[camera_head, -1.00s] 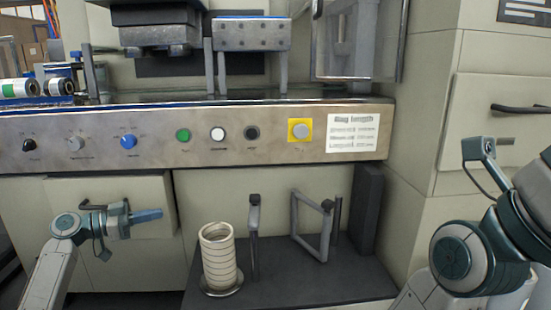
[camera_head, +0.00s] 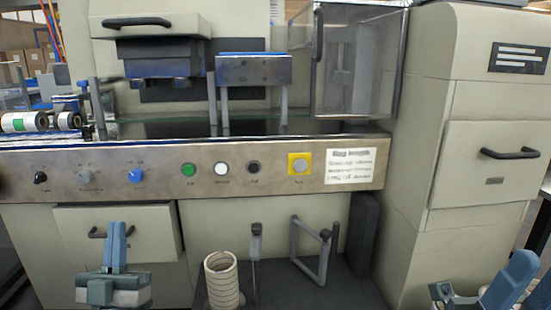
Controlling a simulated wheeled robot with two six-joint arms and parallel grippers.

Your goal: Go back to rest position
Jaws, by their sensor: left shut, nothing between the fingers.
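My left gripper (camera_head: 116,236) is at the lower left with its blue fingers together, pointing up. It holds nothing and shows in front of the beige lower panel of the machine. My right gripper (camera_head: 518,278) is at the lower right corner, partly cut off by the frame edge. One blue finger part shows there, and I cannot tell whether it is open. Both grippers are apart from the control panel (camera_head: 110,183) of the wrapper.
A ribbed cream roll stack (camera_head: 222,283) stands on a dark low shelf with metal brackets (camera_head: 312,252). The panel carries green, white, black and blue knobs and a yellow-backed button (camera_head: 299,164). A beige cabinet (camera_head: 470,130) stands at right.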

